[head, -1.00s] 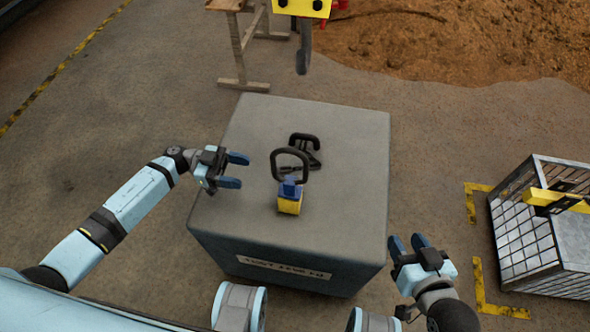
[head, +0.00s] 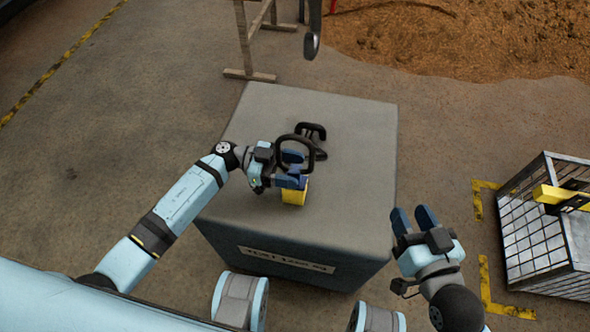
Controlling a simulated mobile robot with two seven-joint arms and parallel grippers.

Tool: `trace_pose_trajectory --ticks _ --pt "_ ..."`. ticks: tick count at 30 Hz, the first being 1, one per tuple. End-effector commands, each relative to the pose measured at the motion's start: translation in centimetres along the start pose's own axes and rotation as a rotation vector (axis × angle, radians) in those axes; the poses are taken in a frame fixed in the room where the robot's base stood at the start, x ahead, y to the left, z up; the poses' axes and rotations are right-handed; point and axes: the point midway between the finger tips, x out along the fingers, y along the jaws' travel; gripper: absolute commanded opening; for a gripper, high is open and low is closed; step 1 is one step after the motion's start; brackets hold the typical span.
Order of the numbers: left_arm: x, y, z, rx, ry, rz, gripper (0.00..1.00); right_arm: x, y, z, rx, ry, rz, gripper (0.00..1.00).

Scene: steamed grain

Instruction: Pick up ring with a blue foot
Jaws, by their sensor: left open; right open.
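The ring with a blue foot stands upright on the grey block (head: 345,215). Its black ring (head: 277,153) rises above a small yellow base (head: 294,197), with the blue foot between them mostly hidden behind my gripper. My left gripper (head: 293,170) is open at the ring's foot, with its blue fingers overlapping the blue part; I cannot tell whether they touch it. My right gripper (head: 413,220) is open and empty, off the block's right front side.
A second black ring-shaped part (head: 318,132) lies just behind the ring on the block. A hook (head: 312,40) hangs beyond the back edge. A wire crate (head: 540,235) stands on the floor at right. The block's right half is clear.

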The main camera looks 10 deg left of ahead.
Motion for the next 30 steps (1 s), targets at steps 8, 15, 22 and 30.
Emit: trace_pose_trajectory --ticks 8,15,22,30 --pt "0.0 0.0 0.0 0.000 0.000 0.000 0.34 -0.1 0.1 -0.1 -0.003 -0.001 0.001 0.43" --pt "-0.1 0.0 0.0 0.000 0.000 0.000 0.00 -0.2 0.2 0.3 -0.003 -0.010 0.004 0.43" --pt "0.0 -0.1 -0.2 0.003 0.003 0.000 0.00 -0.1 0.2 0.5 -0.003 -0.013 0.005 0.43" --pt "-0.1 -0.1 -1.3 0.004 0.002 0.000 0.00 -0.2 0.3 0.2 -0.009 -0.023 0.009 0.43"
